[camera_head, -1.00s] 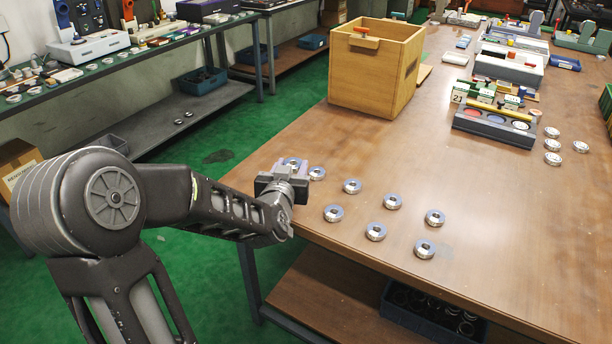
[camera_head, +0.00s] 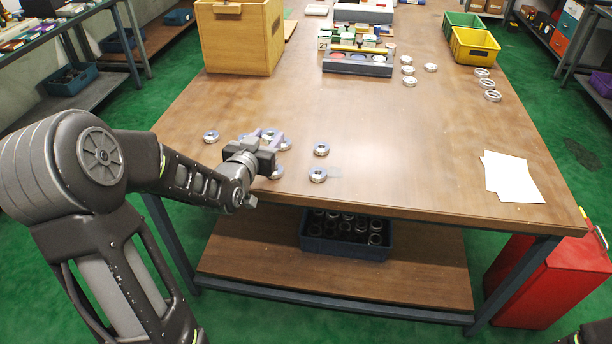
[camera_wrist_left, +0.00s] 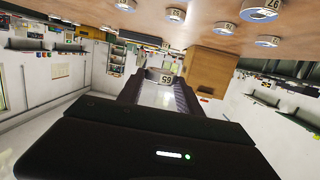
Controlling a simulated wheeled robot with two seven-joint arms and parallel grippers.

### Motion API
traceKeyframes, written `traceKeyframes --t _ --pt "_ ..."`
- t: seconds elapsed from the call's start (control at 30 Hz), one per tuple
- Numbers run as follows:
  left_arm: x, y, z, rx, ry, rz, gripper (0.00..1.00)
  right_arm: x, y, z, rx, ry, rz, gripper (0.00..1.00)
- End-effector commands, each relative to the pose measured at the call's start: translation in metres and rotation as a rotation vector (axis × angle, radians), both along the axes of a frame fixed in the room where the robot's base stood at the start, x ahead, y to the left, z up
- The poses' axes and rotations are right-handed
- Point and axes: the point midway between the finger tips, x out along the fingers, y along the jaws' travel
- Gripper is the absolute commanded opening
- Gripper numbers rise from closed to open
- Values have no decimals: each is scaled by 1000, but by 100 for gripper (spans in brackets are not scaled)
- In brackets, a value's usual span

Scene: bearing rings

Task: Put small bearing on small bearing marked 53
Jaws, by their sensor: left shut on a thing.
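My left gripper (camera_head: 267,138) is over the group of small bearings near the table's front left edge. It is shut on a small bearing (camera_head: 268,134), partly hidden by the fingers. In the left wrist view, a label (camera_wrist_left: 166,79) shows upside down between the fingertips (camera_wrist_left: 160,92). Other small bearings lie on the table: one at the left (camera_head: 211,136), two at the right (camera_head: 322,149) (camera_head: 318,175), and one beside the gripper (camera_head: 277,173). Their labels are too small to read in the head view, so I cannot tell which is marked 53. My right gripper is out of view.
A wooden box (camera_head: 240,40) stands at the back left. A grey block with coloured discs (camera_head: 357,64) is at the back. More rings lie near it (camera_head: 410,81) and at the right edge (camera_head: 487,84). White papers (camera_head: 511,177) lie front right. The table's middle is clear.

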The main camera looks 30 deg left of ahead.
Motion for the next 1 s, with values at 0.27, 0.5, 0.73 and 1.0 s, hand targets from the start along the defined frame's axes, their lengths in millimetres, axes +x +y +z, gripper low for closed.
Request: traceKeyframes --t 0.27,0.5,0.73,1.0 --pt "1 -3 1 0 -2 -5 0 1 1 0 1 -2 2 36" --pt "1 -4 -12 0 1 -6 0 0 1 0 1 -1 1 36" --pt "1 -4 -51 -1 1 -6 0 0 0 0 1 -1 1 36" --pt "2 -3 -57 2 -4 -5 0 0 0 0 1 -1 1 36"
